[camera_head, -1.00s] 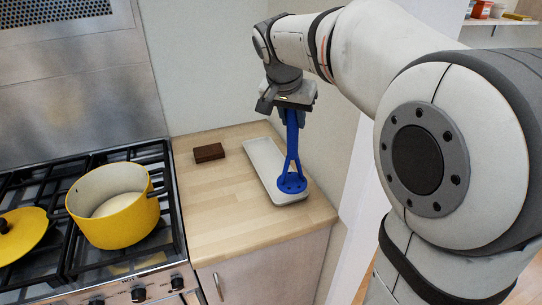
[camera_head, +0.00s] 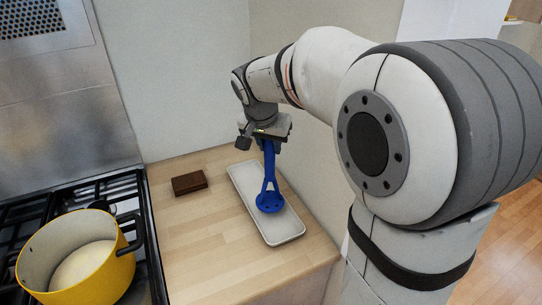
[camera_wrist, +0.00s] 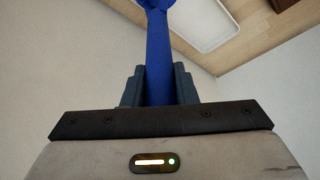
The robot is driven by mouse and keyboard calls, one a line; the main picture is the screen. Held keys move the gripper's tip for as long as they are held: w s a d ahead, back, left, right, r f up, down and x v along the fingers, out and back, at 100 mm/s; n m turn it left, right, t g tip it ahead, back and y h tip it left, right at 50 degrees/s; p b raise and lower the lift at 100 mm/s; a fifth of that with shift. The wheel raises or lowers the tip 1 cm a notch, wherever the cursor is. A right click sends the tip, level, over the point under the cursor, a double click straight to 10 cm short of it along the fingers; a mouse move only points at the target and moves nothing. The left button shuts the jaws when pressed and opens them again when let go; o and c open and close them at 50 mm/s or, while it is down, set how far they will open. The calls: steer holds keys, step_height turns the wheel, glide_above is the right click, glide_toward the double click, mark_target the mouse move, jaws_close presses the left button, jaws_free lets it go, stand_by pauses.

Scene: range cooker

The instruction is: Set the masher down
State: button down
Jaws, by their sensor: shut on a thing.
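The blue masher (camera_head: 269,192) hangs upright below my gripper (camera_head: 268,138), with its flat perforated head at the bottom. My gripper is shut on the top of its handle. The head shows over the middle of a long white tray (camera_head: 285,232) on the wooden counter; I cannot tell whether it touches the tray. In the wrist view the blue handle of the masher (camera_wrist: 158,60) runs up from between the fingers of my gripper (camera_wrist: 159,85), and part of the tray (camera_wrist: 205,22) shows beyond it.
A small dark brown block (camera_head: 189,182) lies on the wooden counter (camera_head: 200,245) left of the tray. A yellow pot (camera_head: 80,262) with pale contents stands on the cooker (camera_head: 152,250) at left. A wall closes off the tray's right side.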

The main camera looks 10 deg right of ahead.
mark_target(270, 172)
steer(key=shift+s+f, duration=0.1)
steer(key=shift+f, duration=1.5)
steer(key=shift+f, duration=0.15)
steer(key=c, duration=1.2)
jaws_free()
steer(key=shift+o, duration=0.2)
